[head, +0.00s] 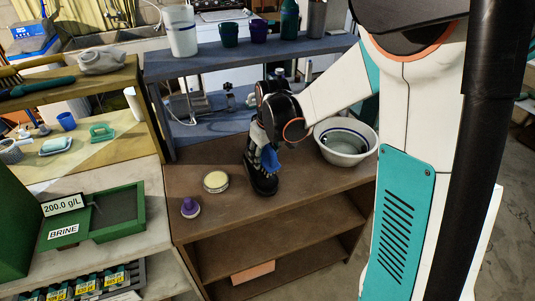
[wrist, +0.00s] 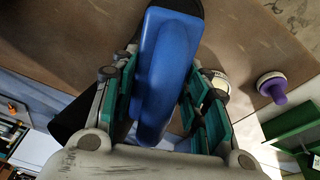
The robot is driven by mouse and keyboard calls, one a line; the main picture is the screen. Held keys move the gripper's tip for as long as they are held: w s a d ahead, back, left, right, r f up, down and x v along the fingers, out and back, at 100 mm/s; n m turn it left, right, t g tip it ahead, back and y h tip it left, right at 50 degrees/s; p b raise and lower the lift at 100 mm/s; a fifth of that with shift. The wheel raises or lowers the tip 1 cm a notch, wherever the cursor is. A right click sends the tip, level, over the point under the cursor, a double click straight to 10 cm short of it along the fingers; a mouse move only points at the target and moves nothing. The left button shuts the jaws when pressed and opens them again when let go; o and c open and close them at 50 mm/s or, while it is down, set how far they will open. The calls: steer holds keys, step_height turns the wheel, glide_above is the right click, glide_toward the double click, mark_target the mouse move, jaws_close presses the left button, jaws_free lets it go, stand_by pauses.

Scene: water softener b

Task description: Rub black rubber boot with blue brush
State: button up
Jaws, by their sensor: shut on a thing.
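My gripper (head: 264,148) is shut on the blue brush (head: 270,160), low over the brown bench. In the wrist view the blue brush (wrist: 168,65) lies lengthwise between the green-edged fingers of my gripper (wrist: 163,95). The black rubber boot (head: 263,184) stands on the bench just below the gripper, partly hidden by the brush and gripper. In the wrist view dark parts of the boot (wrist: 72,115) show behind the brush. The brush overlaps the boot in both views; I cannot tell whether they touch. The bristles are hidden.
A round pale-topped tin (head: 216,181) and a purple-knobbed item (head: 190,208) stand left of the boot. A white basin (head: 346,142) is close on the right. A blue shelf (head: 240,58) rises behind. The bench front is clear. A green tray (head: 112,212) lies left.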

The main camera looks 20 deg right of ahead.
mark_target(254, 175)
steer(key=shift+a, duration=1.65)
steer(key=shift+p+v, duration=1.85)
steer(key=shift+v, duration=1.15)
steer(key=shift+p+v, duration=1.05)
steer(key=shift+v, duration=0.4)
steer(key=shift+a, duration=0.15)
